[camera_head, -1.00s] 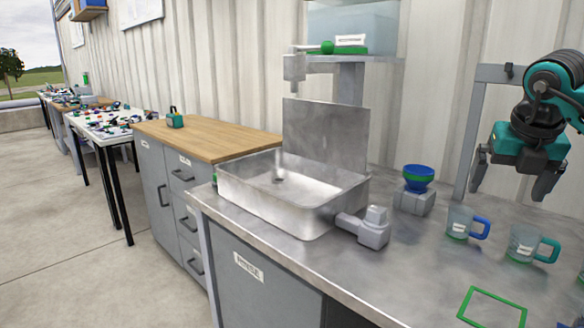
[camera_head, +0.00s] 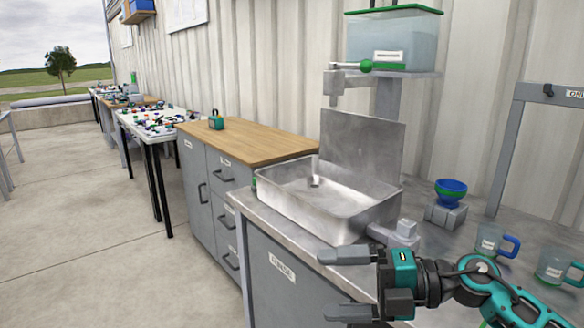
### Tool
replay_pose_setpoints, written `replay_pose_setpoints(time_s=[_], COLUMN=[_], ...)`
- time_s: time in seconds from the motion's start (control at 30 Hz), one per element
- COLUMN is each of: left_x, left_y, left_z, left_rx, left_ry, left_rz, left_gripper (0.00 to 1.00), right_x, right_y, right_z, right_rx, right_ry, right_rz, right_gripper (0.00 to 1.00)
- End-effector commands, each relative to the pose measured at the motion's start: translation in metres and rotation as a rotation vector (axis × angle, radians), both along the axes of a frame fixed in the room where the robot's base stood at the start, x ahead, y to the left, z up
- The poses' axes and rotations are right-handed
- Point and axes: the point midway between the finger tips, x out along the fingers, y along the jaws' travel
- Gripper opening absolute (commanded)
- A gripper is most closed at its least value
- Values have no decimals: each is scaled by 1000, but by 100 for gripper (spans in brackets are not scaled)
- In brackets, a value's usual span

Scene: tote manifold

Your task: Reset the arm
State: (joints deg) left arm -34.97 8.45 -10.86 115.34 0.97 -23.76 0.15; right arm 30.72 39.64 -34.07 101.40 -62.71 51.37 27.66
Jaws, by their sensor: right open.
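My right gripper (camera_head: 345,284) shows at the lower right of the head view, with its teal and dark arm coming in from the right edge. Its two grey fingers point left and are spread apart with nothing between them. It is in front of the metal counter's front edge and hides part of the counter and the cabinet front. My left gripper is out of view.
A steel basin (camera_head: 275,203) sits on the metal counter (camera_head: 440,246). Two mugs (camera_head: 487,241) and a blue-green bowl on a grey block (camera_head: 452,192) stand behind my right arm. A tank (camera_head: 393,40) is on a shelf above. Open floor (camera_head: 110,250) lies at left.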

Motion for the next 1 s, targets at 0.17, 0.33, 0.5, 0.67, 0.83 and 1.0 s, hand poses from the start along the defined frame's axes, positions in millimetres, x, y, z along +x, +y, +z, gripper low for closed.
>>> replay_pose_setpoints(time_s=[0.17, 0.33, 0.5, 0.67, 0.83, 1.0], left_x=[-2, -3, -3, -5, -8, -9], left_y=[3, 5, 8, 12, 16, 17], left_z=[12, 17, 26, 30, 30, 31], left_rx=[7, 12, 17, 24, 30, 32], left_ry=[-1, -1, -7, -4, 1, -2], left_rz=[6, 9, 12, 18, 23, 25], left_gripper=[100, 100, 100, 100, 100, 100], right_x=[-2, 3, -15, -68, -125, -147], right_y=[10, -17, -57, -87, -100, -103], right_z=[6, -24, -95, -174, -225, -242], right_rx=[415, 681, 825, 847, 810, 789], right_ry=[216, 471, 792, 1112, 1347, 1432], right_rz=[-227, -542, -918, -1244, -1449, -1515], right_gripper=[100, 100, 100, 100, 100, 100])
